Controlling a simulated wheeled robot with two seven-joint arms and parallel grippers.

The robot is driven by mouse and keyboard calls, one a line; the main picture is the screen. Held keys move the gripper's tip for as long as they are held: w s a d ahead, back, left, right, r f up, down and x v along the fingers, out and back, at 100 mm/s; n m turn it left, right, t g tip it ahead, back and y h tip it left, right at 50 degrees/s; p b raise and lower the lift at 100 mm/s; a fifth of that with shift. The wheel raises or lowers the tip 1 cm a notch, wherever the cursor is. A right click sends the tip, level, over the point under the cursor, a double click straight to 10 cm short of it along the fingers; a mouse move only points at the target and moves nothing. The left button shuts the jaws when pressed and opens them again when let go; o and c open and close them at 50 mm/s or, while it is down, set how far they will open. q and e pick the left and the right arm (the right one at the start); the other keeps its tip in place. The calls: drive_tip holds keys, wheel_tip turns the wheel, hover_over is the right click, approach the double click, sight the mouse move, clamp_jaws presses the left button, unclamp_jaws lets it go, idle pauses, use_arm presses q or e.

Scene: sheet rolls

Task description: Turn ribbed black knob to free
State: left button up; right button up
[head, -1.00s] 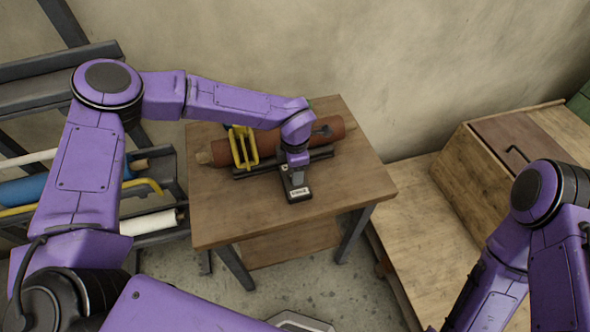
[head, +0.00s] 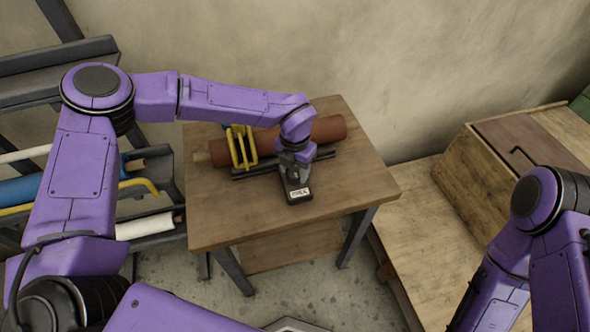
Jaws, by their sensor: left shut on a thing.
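My left gripper (head: 293,166) points down at the small dark block (head: 299,198) on the front side of the wooden table (head: 235,215). It is shut on the ribbed black knob, which the gripper and wrist hide almost wholly. The block carries a pale label, too small to read for sure. Behind it lies a brown-red roll (head: 328,129) on a dark rail (head: 262,168), with a yellow frame (head: 242,148) around its left part. My right arm shows at the right edge, but its gripper is out of view.
A rack with a blue roll (head: 20,188) and a white roll (head: 146,226) stands left of the table. A wooden crate (head: 490,170) and low platform (head: 415,220) stand at the right. The table's front and right parts are clear.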

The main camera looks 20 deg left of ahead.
sight(295, 171)
use_arm(q)
drive_tip(key=shift+n, duration=0.4)
drive_tip(key=o, duration=1)
drive_tip(key=shift+r, duration=0.15)
wheel_tip(295, 171, up, 10)
drive_tip(key=shift+r+b, duration=0.15)
drive_tip(key=shift+b, duration=0.9)
drive_tip(key=shift+r, duration=0.1)
